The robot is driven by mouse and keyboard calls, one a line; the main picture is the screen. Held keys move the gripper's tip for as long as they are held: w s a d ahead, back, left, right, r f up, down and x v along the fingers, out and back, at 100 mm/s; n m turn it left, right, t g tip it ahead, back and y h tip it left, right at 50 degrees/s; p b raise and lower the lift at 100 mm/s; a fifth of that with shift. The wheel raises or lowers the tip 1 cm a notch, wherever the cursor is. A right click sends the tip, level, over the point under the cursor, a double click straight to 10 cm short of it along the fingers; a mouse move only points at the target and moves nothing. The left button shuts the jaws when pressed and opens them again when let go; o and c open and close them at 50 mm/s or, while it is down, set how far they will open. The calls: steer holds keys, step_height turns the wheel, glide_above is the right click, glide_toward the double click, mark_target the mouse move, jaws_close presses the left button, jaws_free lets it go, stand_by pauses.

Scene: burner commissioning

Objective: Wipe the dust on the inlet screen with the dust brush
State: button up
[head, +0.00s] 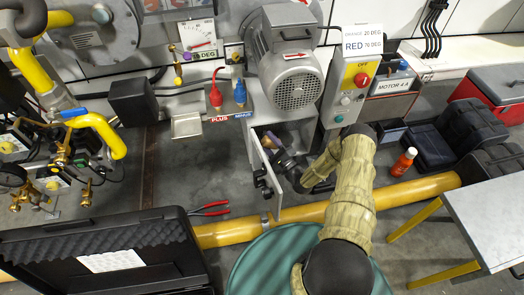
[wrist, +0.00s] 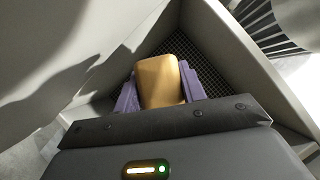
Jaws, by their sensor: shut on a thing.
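The inlet screen (wrist: 205,50) is a dark square mesh at the back of a pale walled recess in the wrist view. The dust brush (wrist: 161,82) shows as a tan rounded block. My gripper (wrist: 158,92) has its purple fingers shut on both sides of it. The brush is in front of the screen; whether it touches the mesh I cannot tell, and its bristles are hidden. I cannot make out dust on the visible mesh. In the head view my gripper (head: 269,142) reaches into the open grey housing below the motor.
The housing's open door (head: 265,170) stands close to my gripper's left. The motor (head: 290,60) hangs above. A yellow pipe (head: 415,190) crosses the floor below. Red pliers (head: 210,208), an orange bottle (head: 403,162) and an open black case (head: 110,255) lie around.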

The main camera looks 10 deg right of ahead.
steer(key=shift+y, duration=0.3)
steer(key=f+b, duration=0.1)
steer(key=w+a+f+b, duration=0.2)
steer(key=f, duration=0.1)
steer(key=shift+a+b, duration=0.1)
steer(key=shift+b, duration=0.2)
steer(key=shift+w+d, duration=0.1)
steer(key=shift+d, duration=0.15)
steer(key=shift+a, duration=0.1)
steer(key=shift+w, duration=0.15)
steer(key=w+b, duration=0.3)
steer(key=shift+w+a+f, duration=0.1)
steer(key=shift+w+f, duration=0.1)
steer(key=shift+w, duration=0.1)
steer(key=shift+w+b, duration=0.7)
steer(key=shift+b, duration=0.05)
steer(key=shift+w+r, duration=0.2)
steer(key=shift+w, duration=0.2)
steer(key=shift+w+b, duration=0.6)
steer(key=shift+w, duration=0.4)
